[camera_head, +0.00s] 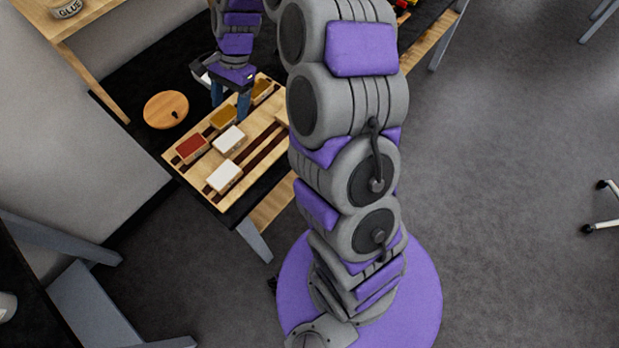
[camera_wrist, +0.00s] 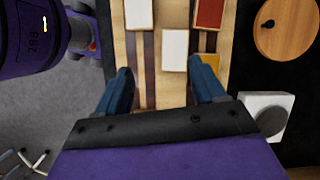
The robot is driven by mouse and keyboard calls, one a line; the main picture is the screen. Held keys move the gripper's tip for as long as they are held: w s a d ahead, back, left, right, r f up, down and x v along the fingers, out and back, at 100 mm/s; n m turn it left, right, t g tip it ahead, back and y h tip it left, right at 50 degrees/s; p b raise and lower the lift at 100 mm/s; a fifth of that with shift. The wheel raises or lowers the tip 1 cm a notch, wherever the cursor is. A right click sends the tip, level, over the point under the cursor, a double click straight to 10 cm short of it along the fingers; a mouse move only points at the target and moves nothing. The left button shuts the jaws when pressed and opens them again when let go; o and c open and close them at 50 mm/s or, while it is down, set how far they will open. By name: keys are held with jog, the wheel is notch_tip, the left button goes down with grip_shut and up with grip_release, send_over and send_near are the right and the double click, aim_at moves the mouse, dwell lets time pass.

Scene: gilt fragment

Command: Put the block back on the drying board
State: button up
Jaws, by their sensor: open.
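The drying board (camera_head: 247,152) is pale wood with dark strips and lies on a black-topped table. On it are a red block (camera_head: 192,148), a golden-brown block (camera_head: 223,116), and two white blocks, one in the middle (camera_head: 229,139) and one nearer the front edge (camera_head: 224,176). Another golden block (camera_head: 262,88) shows beyond my gripper (camera_head: 231,101). In the wrist view my gripper (camera_wrist: 164,80) is open above the board, with bare wood and strips between its fingers. The right finger partly hides a golden block (camera_wrist: 212,62). I cannot tell which block is meant.
A round wooden disc with a dark knob (camera_head: 166,109) lies left of the board. A white item with a grey disc (camera_wrist: 266,112) is beside my gripper in the wrist view. A shelf with a jar (camera_head: 65,8) is at upper left. My arm hides the board's right part.

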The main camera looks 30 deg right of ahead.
jog(key=s+a+r+n+h, duration=0.1)
jog(key=s+r+n, duration=0.3)
jog(key=s, duration=0.5)
jog(key=s+a+r+n+h, duration=0.15)
jog(key=s+r+n, duration=0.3)
jog(key=s, duration=0.45)
jog(key=s+d+n+h, duration=0.1)
jog(key=s+d+n, duration=0.1)
jog(key=s, duration=0.6)
jog(key=s+d+n, duration=0.2)
jog(key=s+d, duration=0.1)
jog(key=s, duration=0.5)
jog(key=shift+d+h, duration=0.15)
jog(key=shift+h, duration=0.2)
jog(key=shift+s+a+r, duration=0.1)
jog(key=shift+a, duration=0.15)
jog(key=shift+d, duration=0.1)
